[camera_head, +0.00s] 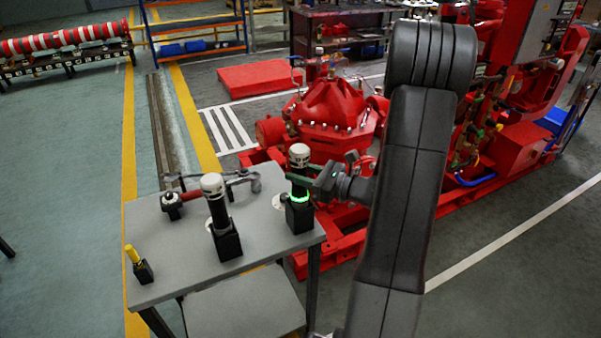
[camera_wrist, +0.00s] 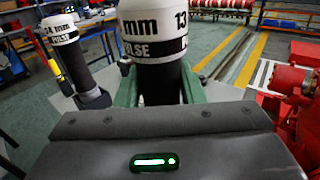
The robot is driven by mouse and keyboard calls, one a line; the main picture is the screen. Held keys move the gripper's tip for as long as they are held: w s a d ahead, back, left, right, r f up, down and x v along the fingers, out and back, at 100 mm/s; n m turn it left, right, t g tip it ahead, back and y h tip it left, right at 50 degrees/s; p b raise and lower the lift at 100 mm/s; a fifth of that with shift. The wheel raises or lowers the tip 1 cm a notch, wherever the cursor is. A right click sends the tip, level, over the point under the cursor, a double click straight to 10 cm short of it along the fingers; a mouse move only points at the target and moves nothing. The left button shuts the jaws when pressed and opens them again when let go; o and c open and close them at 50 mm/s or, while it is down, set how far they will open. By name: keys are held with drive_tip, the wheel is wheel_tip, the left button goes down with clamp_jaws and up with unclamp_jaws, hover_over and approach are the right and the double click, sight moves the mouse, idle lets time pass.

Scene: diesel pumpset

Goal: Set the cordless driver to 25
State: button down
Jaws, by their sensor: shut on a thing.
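A black upright cordless driver (camera_head: 299,160) with a white cap stands at the right side of the grey table, in a black holder with a lit green ring. In the wrist view the second one (camera_wrist: 68,50) seems to read "24 mm PULSE". No setting of 25 is readable in either view.
The grey table (camera_head: 165,235) also bears a red-and-grey tool (camera_head: 185,200) and a yellow item (camera_head: 132,254) in a small black holder. Red pump machinery (camera_head: 335,110) stands close behind and to the right. Open floor (camera_head: 60,200) lies to the left.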

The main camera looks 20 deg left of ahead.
drive_tip(key=shift+f+b, duration=0.8)
drive_tip(key=shift+f, duration=0.2)
idle(0.3)
drive_tip(key=c, duration=0.9)
unclamp_jaws()
drive_tip(key=shift+o, duration=0.2)
drive_tip(key=shift+d, duration=0.1)
drive_tip(key=d+b, duration=0.1)
drive_tip(key=d, duration=1.2)
drive_tip(key=shift+s+d, duration=0.3)
drive_tip(key=shift+d, duration=0.05)
drive_tip(key=shift+a+r, duration=0.1)
drive_tip(key=a, duration=0.9)
drive_tip(key=a+p, duration=0.1)
drive_tip(key=a, duration=0.3)
drive_tip(key=shift+w+a, duration=0.25)
drive_tip(key=shift+a, duration=0.05)
drive_tip(key=shift+r, duration=0.2)
drive_tip(key=shift+f, duration=0.1)
